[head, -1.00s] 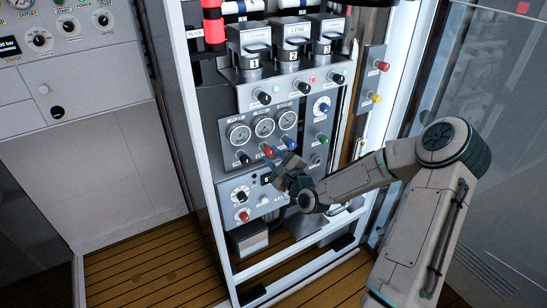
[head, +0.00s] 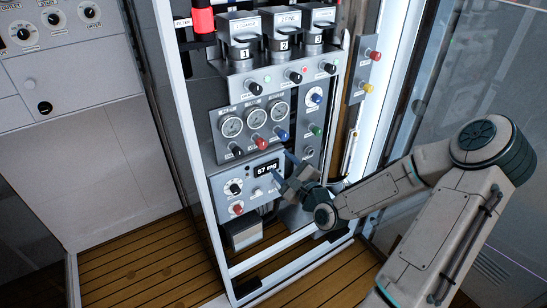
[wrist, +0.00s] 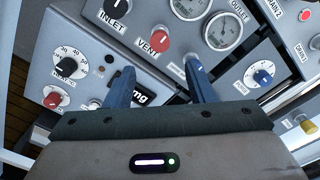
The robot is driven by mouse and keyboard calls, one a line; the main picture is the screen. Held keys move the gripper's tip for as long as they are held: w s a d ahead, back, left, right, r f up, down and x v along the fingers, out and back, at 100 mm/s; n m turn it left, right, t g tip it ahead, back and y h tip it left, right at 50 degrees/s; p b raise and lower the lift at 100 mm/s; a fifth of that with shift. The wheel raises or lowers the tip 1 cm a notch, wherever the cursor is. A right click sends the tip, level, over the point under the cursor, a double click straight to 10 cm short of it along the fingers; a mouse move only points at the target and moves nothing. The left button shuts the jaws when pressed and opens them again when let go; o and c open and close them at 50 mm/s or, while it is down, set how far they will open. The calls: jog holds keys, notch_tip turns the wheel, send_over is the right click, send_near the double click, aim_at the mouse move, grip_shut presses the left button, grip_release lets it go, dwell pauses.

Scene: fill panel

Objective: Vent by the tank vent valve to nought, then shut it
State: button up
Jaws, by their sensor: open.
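The vent valve is a red knob (head: 262,143) labelled VENT, in the row below the gauges on the grey panel. It also shows in the wrist view as a red knob (wrist: 159,39), between the black INLET knob (wrist: 116,10) and a blue knob (head: 281,134). My gripper (head: 283,171) is open and empty, below and right of the vent knob and apart from it. In the wrist view its two blue fingers (wrist: 160,67) stand just below the knob, spread wide. The gauges (head: 256,118) above are in view, but their needles are too small to read in the head view.
A lower panel carries a display (head: 266,170) reading about 67 mg, a black dial (head: 235,188) and a red knob (head: 237,208). A green knob (head: 315,130) sits at right. Numbered filter housings (head: 283,45) stand above. The white frame's post (head: 188,150) borders the left.

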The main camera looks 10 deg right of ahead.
jog(key=shift+p+v, duration=0.6)
jog(key=shift+v, duration=1.65)
jog(key=s+f+n+g+h, duration=0.4)
jog(key=f+n+g, duration=0.2)
jog(key=n+g, duration=0.55)
jog(key=s+a+r+n+g, duration=0.1)
jog(key=s+a+r+n, duration=0.1)
jog(key=s+r+n, duration=0.4)
jog(key=s+a+r+n+g+h, duration=0.1)
jog(key=s+a+r+n, duration=0.2)
jog(key=s+r+n, duration=0.3)
jog(key=s+r, duration=0.4)
jog(key=s, duration=0.1)
jog(key=shift+s+a+g+h, duration=0.2)
jog(key=shift+s+g+h, duration=0.1)
jog(key=shift+g, duration=0.05)
jog(key=shift+r, duration=0.1)
